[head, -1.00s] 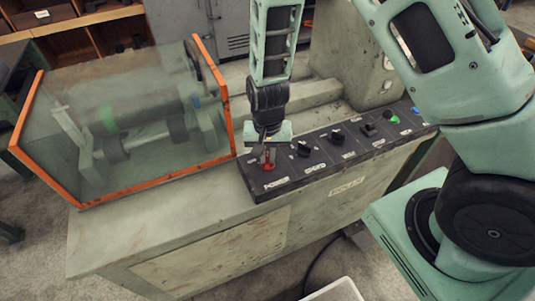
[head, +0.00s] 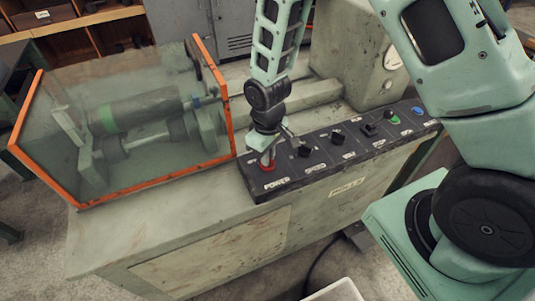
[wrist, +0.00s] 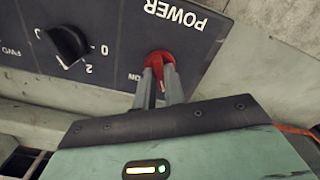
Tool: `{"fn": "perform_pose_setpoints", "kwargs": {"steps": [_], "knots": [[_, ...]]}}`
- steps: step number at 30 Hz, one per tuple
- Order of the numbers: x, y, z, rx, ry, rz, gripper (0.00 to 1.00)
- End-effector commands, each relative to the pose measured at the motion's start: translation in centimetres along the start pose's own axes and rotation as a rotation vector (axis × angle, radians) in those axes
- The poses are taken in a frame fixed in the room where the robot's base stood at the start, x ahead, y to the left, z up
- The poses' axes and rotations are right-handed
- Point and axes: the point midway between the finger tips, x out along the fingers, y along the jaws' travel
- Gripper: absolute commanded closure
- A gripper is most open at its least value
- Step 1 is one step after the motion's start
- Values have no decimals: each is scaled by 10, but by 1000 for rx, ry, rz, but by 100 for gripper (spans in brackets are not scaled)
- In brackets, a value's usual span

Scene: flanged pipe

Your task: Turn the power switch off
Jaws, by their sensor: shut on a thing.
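In the head view the switch (head: 267,166) is at the panel's left end, partly hidden by my gripper. My gripper (wrist: 161,78) reaches down to it with its two fingers close together, shut on the red knob. In the head view my gripper (head: 266,156) is tilted over the left end of the panel. The word ON shows beside the knob in the wrist view; any OFF mark is hidden.
A black speed knob (head: 304,150) stands close to the right of the switch. More knobs and a green button (head: 394,118) follow along the panel (head: 345,150). An orange-framed clear guard (head: 226,115) covers rollers on the left. The bench top in front is clear.

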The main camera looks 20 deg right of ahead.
Motion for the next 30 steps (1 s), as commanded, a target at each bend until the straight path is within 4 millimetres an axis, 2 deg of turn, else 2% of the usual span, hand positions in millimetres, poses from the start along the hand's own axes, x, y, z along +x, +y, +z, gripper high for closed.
{"fn": "perform_pose_setpoints", "kwargs": {"steps": [12, 30], "knots": [[0, 0, 0, -235, -1, 0, 100], [0, 0, 0, -286, -1, 0, 100]]}}
